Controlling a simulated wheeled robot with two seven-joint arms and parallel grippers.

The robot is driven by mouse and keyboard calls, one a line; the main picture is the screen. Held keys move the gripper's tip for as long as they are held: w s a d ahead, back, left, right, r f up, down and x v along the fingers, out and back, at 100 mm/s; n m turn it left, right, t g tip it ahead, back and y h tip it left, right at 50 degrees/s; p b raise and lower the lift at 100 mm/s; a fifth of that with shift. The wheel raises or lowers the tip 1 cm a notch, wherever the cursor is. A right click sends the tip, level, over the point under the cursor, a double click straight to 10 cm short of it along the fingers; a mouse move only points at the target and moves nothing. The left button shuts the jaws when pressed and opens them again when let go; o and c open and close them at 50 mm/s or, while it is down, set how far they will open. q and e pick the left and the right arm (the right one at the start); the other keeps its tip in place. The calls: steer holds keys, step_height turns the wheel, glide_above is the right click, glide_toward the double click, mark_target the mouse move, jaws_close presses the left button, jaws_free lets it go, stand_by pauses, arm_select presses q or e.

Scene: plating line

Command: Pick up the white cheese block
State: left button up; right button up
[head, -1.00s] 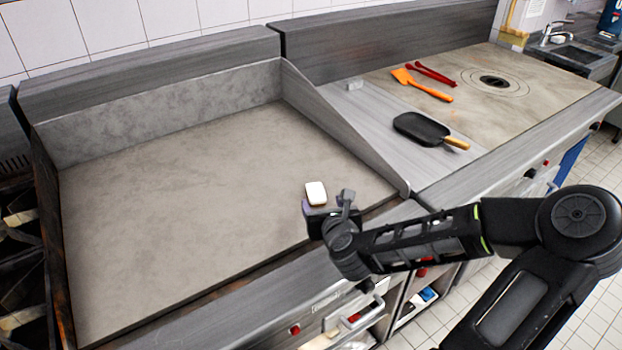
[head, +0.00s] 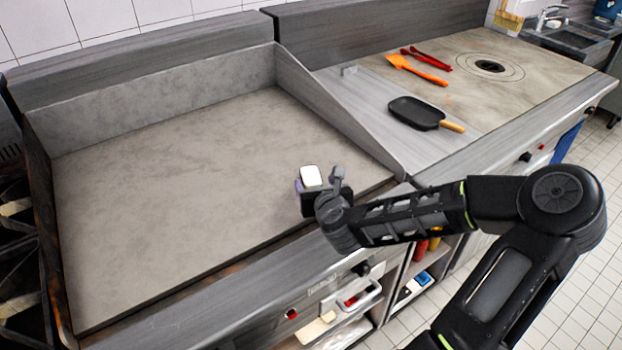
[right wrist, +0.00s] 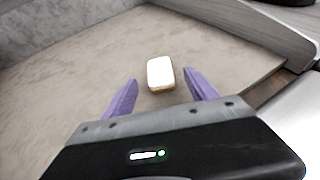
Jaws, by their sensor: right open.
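The white cheese block (head: 311,175) lies on the griddle plate (head: 200,180) near its front right edge. It is a small white block with a tan lower edge, and it also shows in the right wrist view (right wrist: 160,73). My right gripper (right wrist: 160,92) is open, with its two purple fingers apart. The block is just beyond the fingertips, centred between them and not gripped. In the head view my right gripper (head: 312,190) is just in front of the block, and its body hides part of the fingers. My left gripper is not in view.
A slanted metal side wall (head: 340,110) bounds the griddle on the right. Beyond it are a black pan (head: 416,113) with a wooden handle, an orange spatula (head: 415,69) and red tongs (head: 427,58). The rest of the griddle is clear.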

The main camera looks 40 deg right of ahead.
mark_target(312, 177)
steer(key=x, duration=0.5)
steer(key=shift+a+b, duration=0.1)
steer(key=shift+b, duration=0.2)
jaws_close()
stand_by(0.7)
steer(key=shift+r, duration=0.15)
step_height(312, 177, up, 10)
steer(key=p, duration=0.3)
stand_by(0.7)
